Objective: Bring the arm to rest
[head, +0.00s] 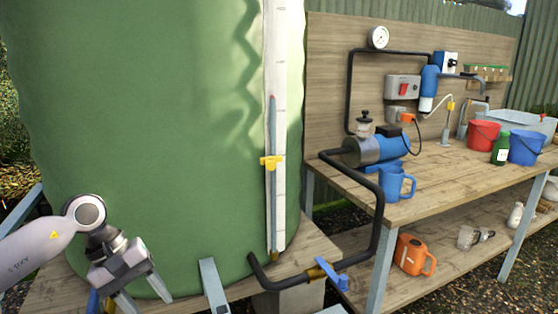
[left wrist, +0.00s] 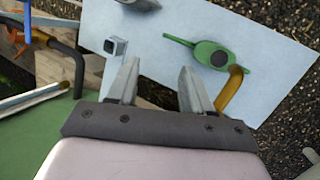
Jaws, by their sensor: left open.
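My left arm (head: 50,245) comes in from the lower left in the head view, in front of the large green tank (head: 140,130). My left gripper (head: 146,302) points downward near the tank's lower left part. In the left wrist view the two fingers of my left gripper (left wrist: 158,75) stand apart, with nothing held between them. Beyond them is a pale blue flat surface (left wrist: 215,35). My right gripper is not in view.
The tank has a sight tube with a yellow marker (head: 272,162) and a black pipe (head: 375,230) at its right. A wooden bench (head: 450,180) stands right, bearing a pump (head: 375,150), a blue jug (head: 396,183) and buckets. A green object (left wrist: 215,55) lies on the pale surface.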

